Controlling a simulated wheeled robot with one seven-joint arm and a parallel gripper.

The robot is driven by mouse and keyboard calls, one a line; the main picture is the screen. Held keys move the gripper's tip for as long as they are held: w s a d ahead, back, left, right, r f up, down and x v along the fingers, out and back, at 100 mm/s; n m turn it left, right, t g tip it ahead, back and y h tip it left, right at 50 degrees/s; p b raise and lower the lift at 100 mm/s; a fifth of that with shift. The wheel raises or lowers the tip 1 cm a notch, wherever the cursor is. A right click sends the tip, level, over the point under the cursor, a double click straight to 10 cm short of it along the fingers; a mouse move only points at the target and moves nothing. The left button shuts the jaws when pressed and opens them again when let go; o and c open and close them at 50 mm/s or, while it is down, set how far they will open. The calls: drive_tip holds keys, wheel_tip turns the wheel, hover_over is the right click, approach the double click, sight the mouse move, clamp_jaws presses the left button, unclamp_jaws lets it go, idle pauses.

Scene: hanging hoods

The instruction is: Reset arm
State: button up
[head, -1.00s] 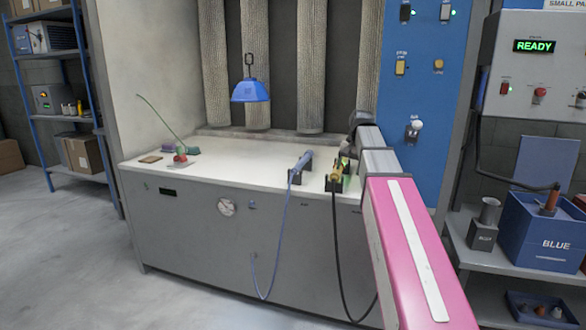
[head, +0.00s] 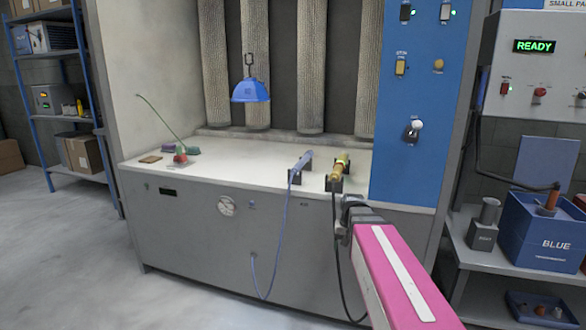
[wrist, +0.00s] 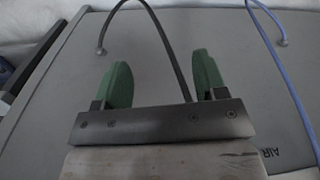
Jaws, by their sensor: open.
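My arm, with a pink link, reaches in from the lower right of the head view. In the wrist view my gripper (wrist: 158,80) shows two green fingers spread apart with nothing between them. It faces the grey front of the booth bench (head: 185,228), where a black hose and a blue hose hang. In the head view the fingers are hidden behind the arm, below the bench's right edge. A blue hood (head: 250,91) hangs from a hook above the bench.
A blue-hosed tool (head: 302,163) and a yellow-and-brown tool (head: 340,170) rest in holders on the bench. A blue switch panel (head: 418,100) stands behind on the right. A shelf with a blue bin (head: 550,230) is at right. Floor at left is clear.

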drive_tip(key=s+f+n, duration=0.1)
drive_tip(key=s+f, duration=0.9)
drive_tip(key=f, duration=0.1)
drive_tip(key=shift+n+h, duration=0.3)
drive_tip(key=shift+h, duration=0.1)
drive_tip(key=shift+a, duration=0.1)
